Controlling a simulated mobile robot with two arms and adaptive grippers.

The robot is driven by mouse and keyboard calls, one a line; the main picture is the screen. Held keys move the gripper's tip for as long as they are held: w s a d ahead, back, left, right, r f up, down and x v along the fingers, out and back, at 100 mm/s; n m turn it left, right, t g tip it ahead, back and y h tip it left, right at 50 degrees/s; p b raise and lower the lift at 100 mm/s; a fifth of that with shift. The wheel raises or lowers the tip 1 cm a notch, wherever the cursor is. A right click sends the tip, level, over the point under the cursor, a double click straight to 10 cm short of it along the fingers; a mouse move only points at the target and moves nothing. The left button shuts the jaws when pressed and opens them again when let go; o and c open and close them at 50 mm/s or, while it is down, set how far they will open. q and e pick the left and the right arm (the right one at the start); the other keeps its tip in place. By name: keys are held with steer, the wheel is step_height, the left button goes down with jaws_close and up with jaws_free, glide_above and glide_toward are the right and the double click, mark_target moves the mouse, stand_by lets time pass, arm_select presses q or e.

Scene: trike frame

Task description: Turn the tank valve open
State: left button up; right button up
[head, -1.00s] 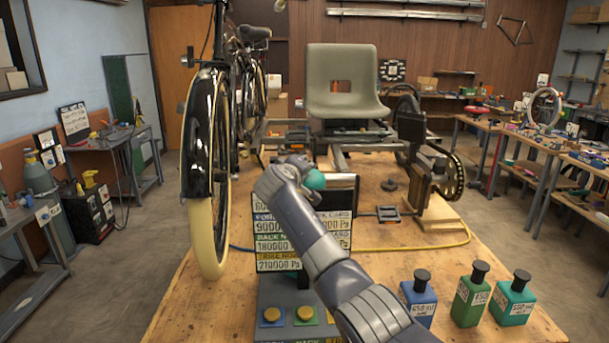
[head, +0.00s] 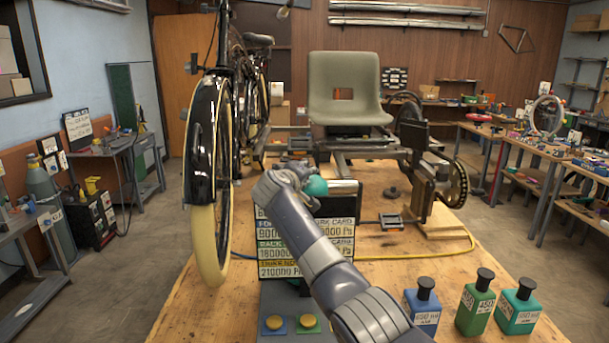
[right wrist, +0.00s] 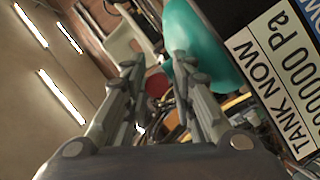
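A teal rounded thing (head: 316,185), apparently the tank, stands at the top of the pressure board (head: 290,268) in the head view. It also shows large in the right wrist view (right wrist: 205,42), beside a "TANK NOW" label (right wrist: 275,85). My right gripper (head: 288,176) is just left of the teal thing. In the right wrist view its two fingers (right wrist: 156,68) are apart. A dark red round thing (right wrist: 157,85) shows between them; I cannot tell whether it is the valve or whether anything touches it. My left gripper is out of view.
Two yellow buttons (head: 275,322) are in front of the board. Blue and green bottles (head: 475,303) stand at the front right. A yellow hose (head: 420,255) lies behind them.

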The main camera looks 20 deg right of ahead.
steer(key=shift+s, duration=0.1)
steer(key=v, duration=1.1)
steer(key=shift+s+a, duration=0.25)
steer(key=shift+s, duration=0.1)
